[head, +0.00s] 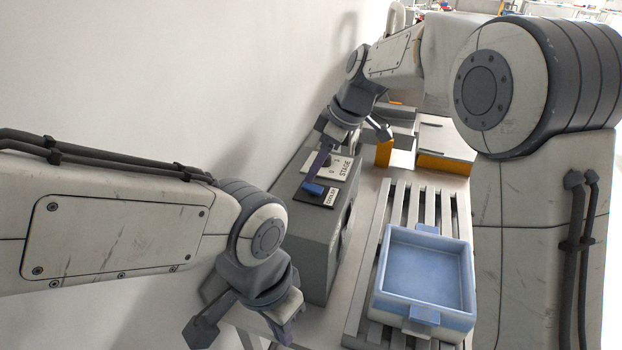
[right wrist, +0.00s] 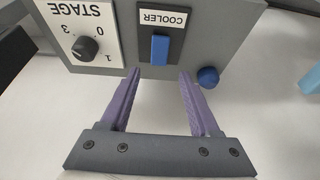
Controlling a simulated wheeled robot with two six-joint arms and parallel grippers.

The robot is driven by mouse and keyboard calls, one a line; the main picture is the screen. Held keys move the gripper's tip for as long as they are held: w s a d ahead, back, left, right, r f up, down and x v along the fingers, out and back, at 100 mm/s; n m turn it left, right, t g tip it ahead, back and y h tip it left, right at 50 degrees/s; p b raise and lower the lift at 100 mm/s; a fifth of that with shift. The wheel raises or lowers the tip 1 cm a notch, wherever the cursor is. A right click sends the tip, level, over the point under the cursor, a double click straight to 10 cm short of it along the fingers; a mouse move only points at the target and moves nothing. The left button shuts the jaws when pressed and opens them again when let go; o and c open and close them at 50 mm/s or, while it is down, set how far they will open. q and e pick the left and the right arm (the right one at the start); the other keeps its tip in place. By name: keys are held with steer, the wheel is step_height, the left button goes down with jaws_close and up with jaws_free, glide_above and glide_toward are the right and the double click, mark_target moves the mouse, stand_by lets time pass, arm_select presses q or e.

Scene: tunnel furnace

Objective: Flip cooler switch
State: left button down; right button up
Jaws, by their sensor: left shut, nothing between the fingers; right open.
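The cooler switch (right wrist: 160,48) is a blue rocker on a black plate labelled COOLER (right wrist: 163,19), on the grey control box. It also shows in the head view (head: 313,189). My right gripper (right wrist: 159,76) is open, with its purple fingers spread to either side of the switch's line and the tips just short of it. Nothing is between the fingers. In the head view, the right gripper (head: 319,168) reaches down over the box close to the switch. My left gripper (head: 284,331) is shut and empty, low in front of the box, away from the switch.
A white STAGE panel with a black knob (right wrist: 85,48) adjoins the cooler plate. A blue tray (head: 427,312) rests on the slatted conveyor (head: 375,240) right of the box. A pale wall stands at left.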

steer(key=v, duration=0.5)
steer(key=shift+d+r+b, duration=0.15)
steer(key=shift+r+b, duration=0.15)
